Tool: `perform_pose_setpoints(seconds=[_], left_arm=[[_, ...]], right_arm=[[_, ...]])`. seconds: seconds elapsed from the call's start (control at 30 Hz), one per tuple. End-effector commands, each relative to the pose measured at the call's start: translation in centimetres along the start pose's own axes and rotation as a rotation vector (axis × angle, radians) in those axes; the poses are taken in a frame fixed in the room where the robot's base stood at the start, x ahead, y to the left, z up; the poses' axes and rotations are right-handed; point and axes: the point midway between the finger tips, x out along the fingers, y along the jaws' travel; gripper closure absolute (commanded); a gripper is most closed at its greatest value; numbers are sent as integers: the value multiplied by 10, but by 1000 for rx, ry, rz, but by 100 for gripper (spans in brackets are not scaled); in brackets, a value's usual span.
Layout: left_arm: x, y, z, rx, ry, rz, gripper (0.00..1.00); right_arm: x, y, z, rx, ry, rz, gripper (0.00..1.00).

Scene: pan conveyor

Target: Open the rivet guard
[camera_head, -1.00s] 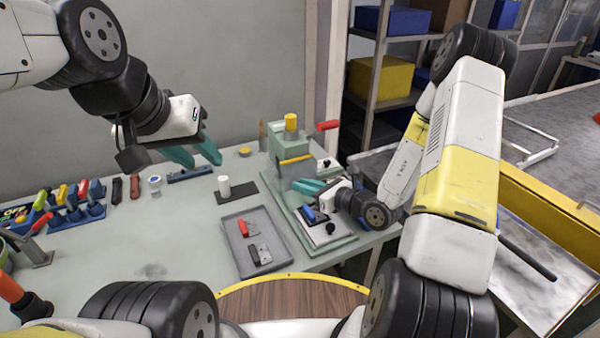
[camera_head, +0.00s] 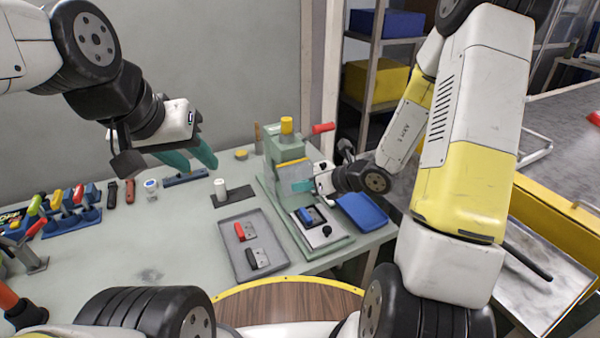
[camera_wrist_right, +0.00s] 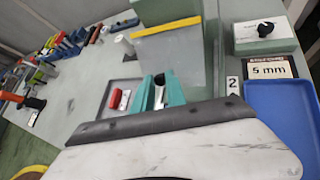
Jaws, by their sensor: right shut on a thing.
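The rivet guard is a clear panel (camera_head: 292,174) with a yellow top edge, on the front of the green riveting press (camera_head: 275,150). In the right wrist view the panel (camera_wrist_right: 172,55) hangs upright, its yellow strip on top. My right gripper (camera_head: 303,186) is at the panel's lower part. In the wrist view its teal fingers (camera_wrist_right: 160,93) are shut on a small dark and pale piece at the guard's lower edge, likely its handle; the grip is partly hidden. My left gripper (camera_head: 190,158) hangs open and empty over the back left of the table.
A blue tray (camera_head: 362,212) lies right of the press base. A grey tray (camera_head: 232,262) holds a red-handled and a black-handled piece. A white cylinder (camera_head: 220,189) stands on a dark mat. A red lever (camera_head: 323,128) sticks out from the press.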

Motion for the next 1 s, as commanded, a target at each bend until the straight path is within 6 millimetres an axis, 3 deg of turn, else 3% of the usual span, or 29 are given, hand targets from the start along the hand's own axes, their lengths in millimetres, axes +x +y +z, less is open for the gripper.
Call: perform_pose_setpoints(seconds=[0.17,0.2,0.57,1.0], left_arm=[[0,0,0,0,0,0,64],[0,0,0,0,0,0,64],[0,0,0,0,0,0,64],[0,0,0,0,0,0,64]], right_arm=[[0,0,-1,0,1,1,100],[0,0,-1,0,1,1,75],[-3,0,0,-1,-1,-1,75],[-68,-1,0,-2,-2,-3,75]])
